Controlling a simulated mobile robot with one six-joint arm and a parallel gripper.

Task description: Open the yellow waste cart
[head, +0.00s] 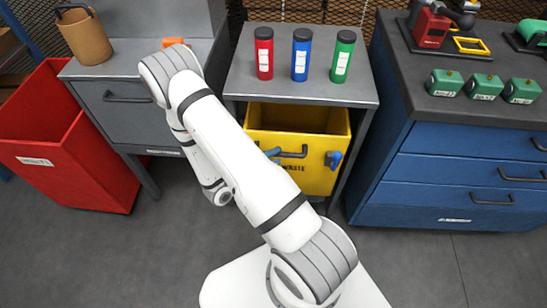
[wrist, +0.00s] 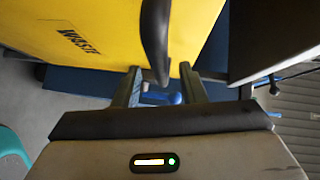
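The yellow waste cart (head: 318,180) stands under the small grey table, its front marked WASTE and its top showing open below the tabletop. Its dark bar handle (head: 293,154) is on the front, partly hidden by my arm. In the wrist view the yellow front (wrist: 90,30) fills the upper left, and the handle (wrist: 155,35) reaches down between my fingers. My gripper (wrist: 160,78) is open, with one finger on each side of the handle's line and gaps visible. In the head view my arm hides the gripper.
Red, blue and green cylinders (head: 301,55) stand on the grey table (head: 300,88) above the cart. A red bin (head: 75,150) and grey drawer unit (head: 128,108) are at left, a blue drawer cabinet (head: 440,180) at right. The floor in front is clear.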

